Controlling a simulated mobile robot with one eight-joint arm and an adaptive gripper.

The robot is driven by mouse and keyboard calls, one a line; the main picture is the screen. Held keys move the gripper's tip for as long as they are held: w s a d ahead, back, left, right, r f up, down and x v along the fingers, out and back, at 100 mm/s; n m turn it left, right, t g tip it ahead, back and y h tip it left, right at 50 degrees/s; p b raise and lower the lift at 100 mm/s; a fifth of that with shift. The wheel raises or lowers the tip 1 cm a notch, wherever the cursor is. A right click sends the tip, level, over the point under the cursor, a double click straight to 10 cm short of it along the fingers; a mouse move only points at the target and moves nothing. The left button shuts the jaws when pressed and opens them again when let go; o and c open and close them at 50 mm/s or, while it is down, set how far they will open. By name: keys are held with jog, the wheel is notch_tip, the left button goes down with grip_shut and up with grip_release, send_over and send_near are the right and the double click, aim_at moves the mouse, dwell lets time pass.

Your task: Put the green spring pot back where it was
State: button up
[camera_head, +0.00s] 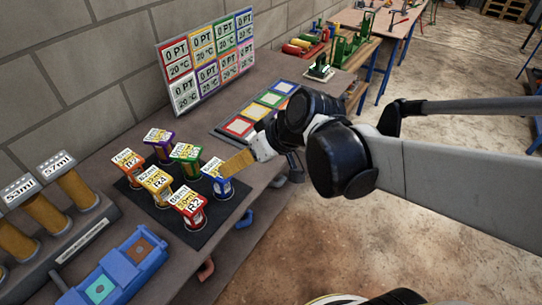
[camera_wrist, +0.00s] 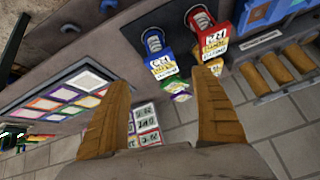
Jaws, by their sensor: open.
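In the wrist view, only a small part of the green pot (camera_wrist: 179,88) shows beyond the blue pot. My gripper (camera_head: 236,163) is at the right side of the cluster, close to the blue pot (camera_head: 216,178); I cannot tell whether it touches it. In the wrist view, its two tan fingers (camera_wrist: 162,80) are spread apart with nothing between them.
Red (camera_head: 188,207), yellow (camera_head: 156,183), orange (camera_head: 128,160) and purple (camera_head: 158,139) pots share the mat. A tray of coloured squares (camera_head: 240,126) lies behind right. A sign board (camera_head: 207,61) stands at the wall. A blue holder (camera_head: 118,268) and brown cylinders (camera_head: 75,190) are at left.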

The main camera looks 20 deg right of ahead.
jog(key=s+d+r+m+h, duration=0.1)
jog(key=s+d+m+h, duration=0.3)
jog(key=s, duration=0.5)
jog(key=shift+d+r+t, duration=0.35)
jog(key=shift+d+t, duration=0.05)
jog(key=shift+d, duration=0.55)
jog(key=shift+s, duration=0.1)
